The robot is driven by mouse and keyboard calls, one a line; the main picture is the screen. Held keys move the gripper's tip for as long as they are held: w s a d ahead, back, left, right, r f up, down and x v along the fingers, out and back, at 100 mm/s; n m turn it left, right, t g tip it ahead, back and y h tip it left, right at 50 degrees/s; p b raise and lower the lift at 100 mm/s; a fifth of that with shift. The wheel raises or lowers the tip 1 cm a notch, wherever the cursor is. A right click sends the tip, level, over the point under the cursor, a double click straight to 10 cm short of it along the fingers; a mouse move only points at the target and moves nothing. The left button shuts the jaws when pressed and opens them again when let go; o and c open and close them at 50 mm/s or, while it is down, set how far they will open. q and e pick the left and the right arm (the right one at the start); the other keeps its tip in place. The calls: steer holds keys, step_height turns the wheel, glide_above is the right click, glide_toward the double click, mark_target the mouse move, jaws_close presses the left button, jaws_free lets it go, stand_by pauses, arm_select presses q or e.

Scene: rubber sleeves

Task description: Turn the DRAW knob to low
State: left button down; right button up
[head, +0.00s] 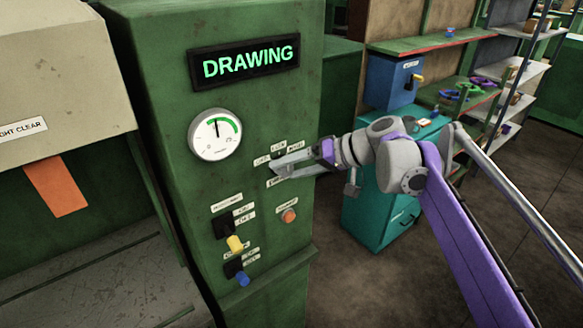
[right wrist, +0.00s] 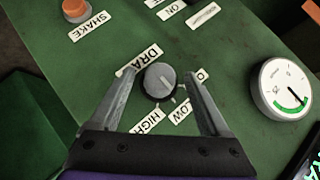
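The DRAW knob (right wrist: 160,80) is a round grey knob on a dark base, in the middle of the right wrist view. A DRAW label (right wrist: 139,60) is beside it, with LOW (right wrist: 187,112) and HIGH (right wrist: 151,121) labels on its near side. A third position label is partly hidden by a finger. I cannot tell surely which mark the knob points at. My right gripper (right wrist: 158,74) is open, one finger on each side of the knob, with gaps visible. In the head view the right gripper (head: 277,166) covers the knob. My left gripper is out of view.
The green cabinet (head: 165,70) carries a lit DRAWING sign (head: 245,62) and a round gauge (head: 215,134), its needle near the green band. Shelves stand behind right.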

steer(key=v, duration=1)
steer(key=shift+d+r, duration=0.25)
steer(key=shift+d, duration=0.1)
steer(key=s+d+f+m+h, duration=0.1)
steer(key=s+d+f+h, duration=0.1)
steer(key=s+f, duration=0.6)
steer(key=s+d+f+m+t+h, duration=0.1)
steer(key=s+d+f+h, duration=0.2)
steer(key=s+f+h, duration=0.2)
steer(key=s+d+f+m+h, duration=0.1)
steer(key=s+d+f+h, duration=0.2)
steer(key=s+f, duration=0.8)
step_height(320, 180, down, 6)
steer(key=shift+s+f+t+h, duration=0.15)
steer(key=shift+s+t+h, duration=0.25)
steer(key=shift+h, duration=0.3)
